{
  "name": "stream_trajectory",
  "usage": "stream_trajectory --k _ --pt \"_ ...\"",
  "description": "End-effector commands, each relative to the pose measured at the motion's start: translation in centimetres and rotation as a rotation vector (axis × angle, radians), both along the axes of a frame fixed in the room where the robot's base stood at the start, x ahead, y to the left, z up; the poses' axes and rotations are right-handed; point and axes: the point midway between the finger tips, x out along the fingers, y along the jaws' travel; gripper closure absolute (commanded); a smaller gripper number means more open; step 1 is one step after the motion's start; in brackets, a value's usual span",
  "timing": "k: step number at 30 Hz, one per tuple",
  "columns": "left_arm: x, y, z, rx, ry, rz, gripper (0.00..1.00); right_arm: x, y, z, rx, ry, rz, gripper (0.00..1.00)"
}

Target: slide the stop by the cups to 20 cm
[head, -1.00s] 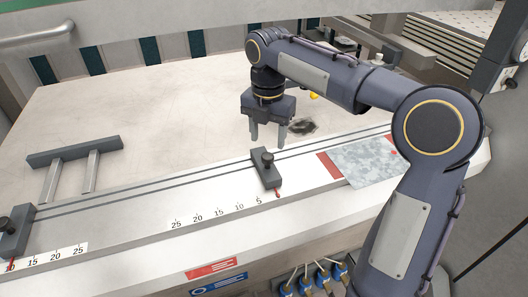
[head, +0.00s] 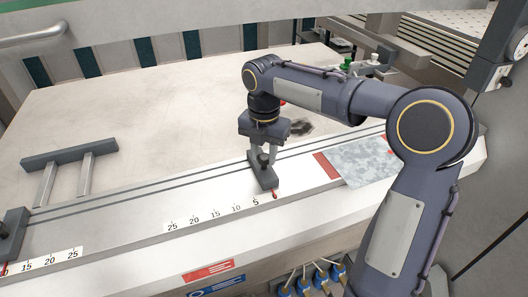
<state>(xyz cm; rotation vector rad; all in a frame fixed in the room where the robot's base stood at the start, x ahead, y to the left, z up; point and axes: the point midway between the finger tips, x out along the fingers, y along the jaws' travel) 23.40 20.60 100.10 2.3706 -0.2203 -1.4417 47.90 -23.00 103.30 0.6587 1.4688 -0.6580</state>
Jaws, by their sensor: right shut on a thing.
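The right-hand stop (head: 264,180) is a dark block with a black knob, set on the slotted rail (head: 150,203) in the middle of the head view. Its red pointer is just to the right of the 5 mark on the printed scale (head: 213,213), which climbs leftward to 25. My right gripper (head: 262,160) points down from above with its fingers around the stop's knob, shut on it. Another similar stop (head: 12,228) is at the far left, partly cut off, with its own scale (head: 52,260). My left gripper is not in view.
A grey metal sheet (head: 365,163) lies right of the held stop beside a red strip (head: 326,166). A dark bar on two legs (head: 68,157) lies at the left. The rail between the stops is clear.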

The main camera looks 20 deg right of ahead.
Motion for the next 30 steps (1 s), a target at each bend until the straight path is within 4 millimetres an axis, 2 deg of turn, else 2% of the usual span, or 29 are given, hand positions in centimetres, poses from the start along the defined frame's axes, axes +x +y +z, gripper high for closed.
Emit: stream_trajectory --k 1,3,10,14,17,24,30 --pt "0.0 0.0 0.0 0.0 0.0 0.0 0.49 0.0 0.0 0.0 -0.001 0.001 0.0 0.93" --pt "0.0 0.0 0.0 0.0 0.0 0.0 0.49 0.0 0.0 0.0 -0.001 0.001 0.0 1.0" --pt "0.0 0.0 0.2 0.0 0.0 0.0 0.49 0.0 0.4 0.1 -0.001 0.001 0.001 1.0" --pt "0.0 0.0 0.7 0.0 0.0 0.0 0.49 0.1 2.0 0.2 0.0 0.001 0.005 1.0" --pt "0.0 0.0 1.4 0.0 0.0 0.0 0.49 0.2 4.2 0.3 0.002 0.003 0.008 1.0" --pt "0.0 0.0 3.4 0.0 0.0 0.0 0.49 0.5 10.8 0.4 -0.001 0.004 0.011 1.0" --pt "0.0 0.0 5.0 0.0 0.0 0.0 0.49 0.8 15.8 0.3 0.001 0.003 0.008 1.0"
